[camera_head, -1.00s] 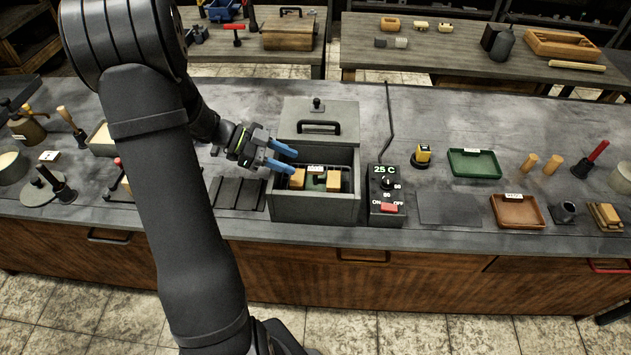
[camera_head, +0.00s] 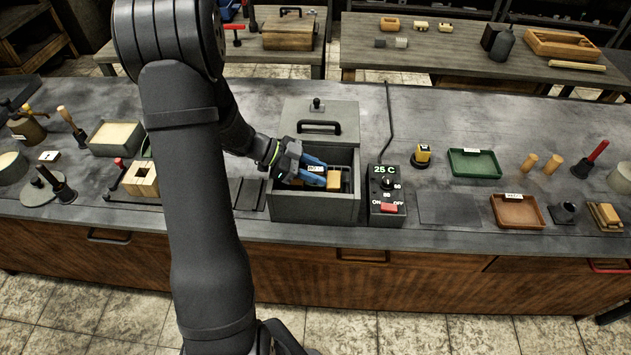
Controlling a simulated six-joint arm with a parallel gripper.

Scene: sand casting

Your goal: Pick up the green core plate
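The open grey core oven box (camera_head: 315,209) stands in the middle of the bench. One wooden block (camera_head: 334,179) shows inside it, to the right of my gripper. My gripper (camera_head: 319,173) reaches into the box from the left, its blue fingertips low over the contents. The fingers look apart, with a white label showing between them. The green core plate, which showed between two wooden blocks earlier, is now hidden behind my gripper. I cannot tell whether the fingers touch it.
The oven lid (camera_head: 319,123) with its handle is behind the box. A controller (camera_head: 387,190) reading 25 C stands close to its right. A green tray (camera_head: 474,163) and a brown tray (camera_head: 517,212) sit further right. A wooden core box (camera_head: 141,180) is at left. The bench behind the controller is mostly clear.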

